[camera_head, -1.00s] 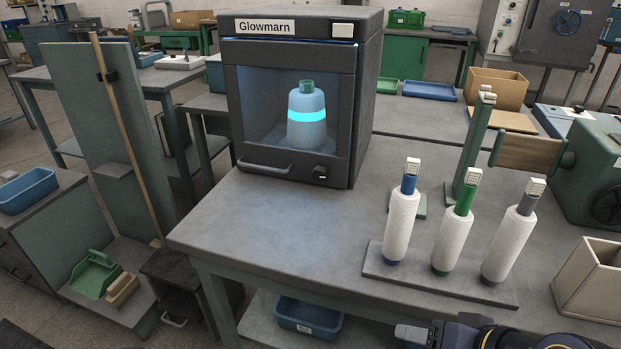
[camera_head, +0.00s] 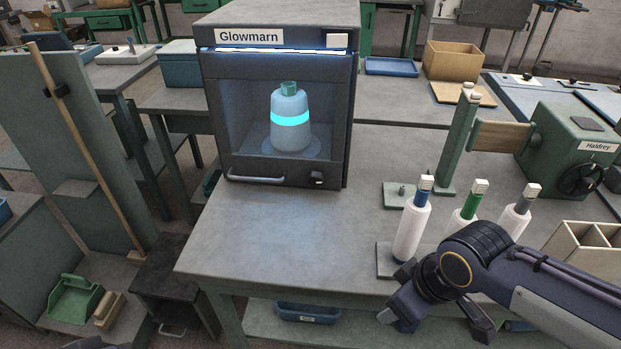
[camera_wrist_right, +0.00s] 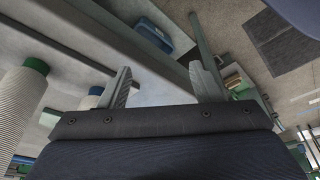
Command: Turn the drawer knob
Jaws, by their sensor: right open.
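The drawer knob appears to be the small dark knob (camera_head: 317,178) with a light mark, low on the right of the front of the dark Glowmarn cabinet (camera_head: 334,120). A pale bar handle (camera_head: 255,179) is to its left. A blue bottle (camera_head: 290,138) with a glowing band stands behind the cabinet's window. My right gripper (camera_head: 432,322) is low at the table's front edge, well to the right of and nearer than the knob. In the right wrist view its two fingers (camera_wrist_right: 162,84) are apart with nothing between them.
Three white yarn cones (camera_head: 411,226) on a base stand behind my right wrist, partly hidden by it. A green post (camera_head: 458,145) and a beige divided box (camera_head: 590,250) are farther right. The tabletop (camera_head: 290,225) before the cabinet is clear. A blue bin (camera_head: 308,312) sits below.

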